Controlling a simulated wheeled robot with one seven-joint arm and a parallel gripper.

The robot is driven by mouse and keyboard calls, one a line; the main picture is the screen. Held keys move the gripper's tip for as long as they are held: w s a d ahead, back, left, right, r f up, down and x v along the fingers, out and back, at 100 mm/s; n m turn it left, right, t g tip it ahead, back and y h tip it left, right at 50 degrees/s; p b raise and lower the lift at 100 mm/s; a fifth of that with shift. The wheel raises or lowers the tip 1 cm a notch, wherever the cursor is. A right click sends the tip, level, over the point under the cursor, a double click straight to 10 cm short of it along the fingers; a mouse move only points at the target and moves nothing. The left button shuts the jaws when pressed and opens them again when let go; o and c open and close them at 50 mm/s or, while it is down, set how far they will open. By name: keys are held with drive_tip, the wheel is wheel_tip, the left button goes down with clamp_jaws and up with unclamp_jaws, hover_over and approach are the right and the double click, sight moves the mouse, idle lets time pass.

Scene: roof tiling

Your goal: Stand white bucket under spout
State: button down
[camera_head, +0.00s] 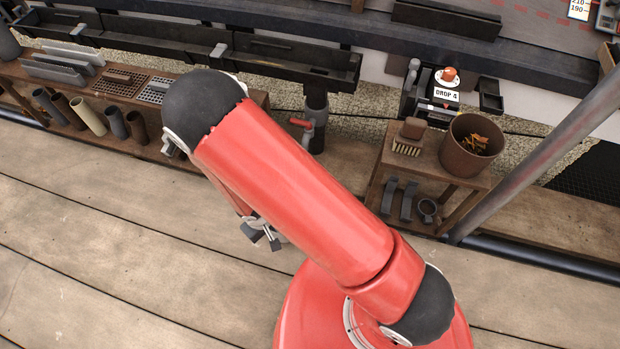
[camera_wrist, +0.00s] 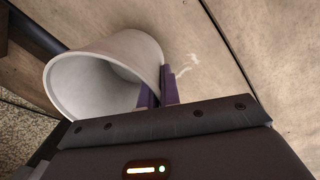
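The white bucket (camera_wrist: 78,80) shows in the wrist view at upper left, tilted in the picture with its open mouth toward the lower left. My gripper (camera_wrist: 160,90) has its two dark purple fingers close together at the bucket's right side, one inside the mouth and one outside, shut on the wall. In the head view my gripper (camera_head: 262,236) shows only partly below my red arm, and the bucket is hidden there. A dark downpipe (camera_head: 316,115) with a red lever (camera_head: 301,123), seemingly the spout, hangs below the gutter behind my arm.
A low bench (camera_head: 130,138) with tubes and grates stands at left. A small wooden stand (camera_head: 455,176) at right holds a brown pot (camera_head: 472,145) and a brush (camera_head: 407,147). A metal pole (camera_head: 540,155) slants at right. The plank floor (camera_head: 90,245) is clear.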

drive_tip(key=shift+f, duration=0.25)
drive_tip(key=w+d, duration=0.1)
drive_tip(key=w, duration=0.3)
drive_tip(key=w+d, duration=0.2)
drive_tip(key=w, duration=0.2)
drive_tip(key=w+d+p, duration=0.1)
drive_tip(key=w, duration=0.4)
drive_tip(key=shift+d, duration=0.4)
drive_tip(key=w, duration=0.1)
drive_tip(key=w+d, duration=0.1)
drive_tip(key=w, duration=0.1)
drive_tip(key=shift+w+d, duration=0.15)
drive_tip(key=shift+w, duration=0.05)
drive_tip(key=shift+f, duration=0.75)
drive_tip(key=shift+f, duration=0.2)
drive_tip(key=c, duration=1.6)
unclamp_jaws()
